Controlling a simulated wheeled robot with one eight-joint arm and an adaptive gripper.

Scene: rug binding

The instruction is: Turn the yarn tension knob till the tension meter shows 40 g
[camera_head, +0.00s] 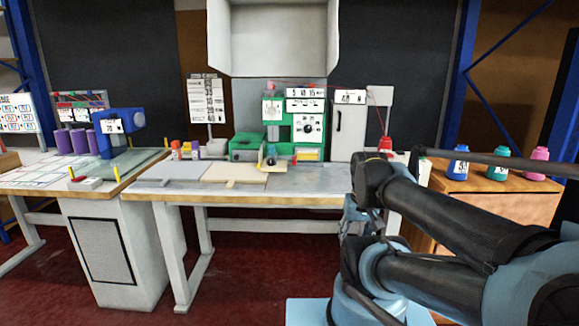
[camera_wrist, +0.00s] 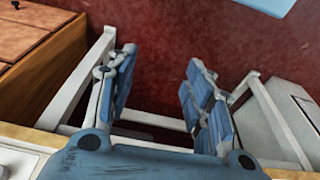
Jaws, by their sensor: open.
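A green binding machine (camera_head: 272,110) stands at the back of the workbench in the head view. A round black knob (camera_head: 308,128) sits on a white dial panel on its front; I take it for the tension knob. A small white display (camera_head: 350,97) to its upper right may be the tension meter; its figures are too small to read surely. My gripper (camera_head: 350,222) hangs at the bench's front edge, right of and well below the knob. In the wrist view my gripper (camera_wrist: 160,68) is open and empty, its blue fingers apart above the red floor.
The workbench (camera_head: 236,185) has grey and cream pieces lying flat on top. A green box (camera_head: 246,147) and small coloured bottles (camera_head: 185,151) stand left of the machine. Yarn cones (camera_head: 500,163) stand on a wooden cabinet (camera_head: 462,180) at right. A white hood (camera_head: 272,38) hangs above.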

